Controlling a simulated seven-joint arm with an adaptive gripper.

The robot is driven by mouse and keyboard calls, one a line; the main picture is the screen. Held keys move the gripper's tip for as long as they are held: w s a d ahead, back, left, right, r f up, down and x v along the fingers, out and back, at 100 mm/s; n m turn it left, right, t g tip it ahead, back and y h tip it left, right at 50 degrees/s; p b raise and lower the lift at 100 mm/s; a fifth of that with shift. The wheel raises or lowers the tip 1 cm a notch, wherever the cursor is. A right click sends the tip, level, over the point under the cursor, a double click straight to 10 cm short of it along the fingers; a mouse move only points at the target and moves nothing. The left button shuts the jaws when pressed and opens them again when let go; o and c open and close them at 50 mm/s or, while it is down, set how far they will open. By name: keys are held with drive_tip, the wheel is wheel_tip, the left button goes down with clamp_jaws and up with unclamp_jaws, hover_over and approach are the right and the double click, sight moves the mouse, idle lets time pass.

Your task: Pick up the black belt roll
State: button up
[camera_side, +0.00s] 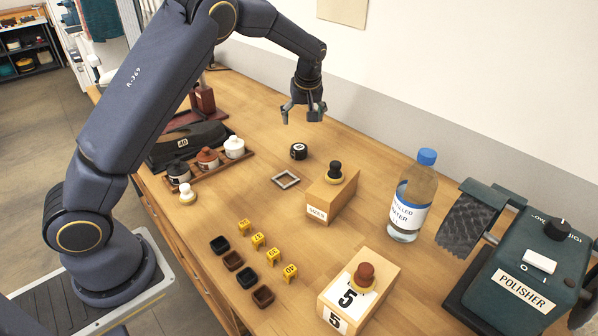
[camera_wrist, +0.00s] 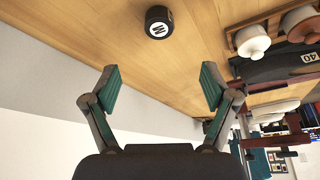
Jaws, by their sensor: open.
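The black belt roll (camera_side: 299,151) is a short black cylinder with a white label on one face. It lies on the wooden table near the middle, and no part of my gripper touches it. In the wrist view the roll (camera_wrist: 158,21) is at the top centre, its label showing one letter. My gripper (camera_side: 302,110) is open and empty, above the table and behind the roll in the side view. In the wrist view its two fingers (camera_wrist: 160,86) are spread wide, with nothing between them and the roll beyond their tips.
A grey square frame (camera_side: 286,180) lies in front of the roll, beside a knobbed wooden box (camera_side: 332,196). A water bottle (camera_side: 412,205) stands to the right. The table right around the roll is clear.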

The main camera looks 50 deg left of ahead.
approach(299, 147)
drive_tip(key=x, duration=0.5)
drive_tip(key=shift+s+d, duration=0.2)
drive_tip(key=x, duration=0.5)
drive_tip(key=shift+w+a+f, duration=0.1)
drive_tip(key=shift+w+a, duration=0.05)
drive_tip(key=shift+w, duration=0.05)
drive_tip(key=c, duration=1.3)
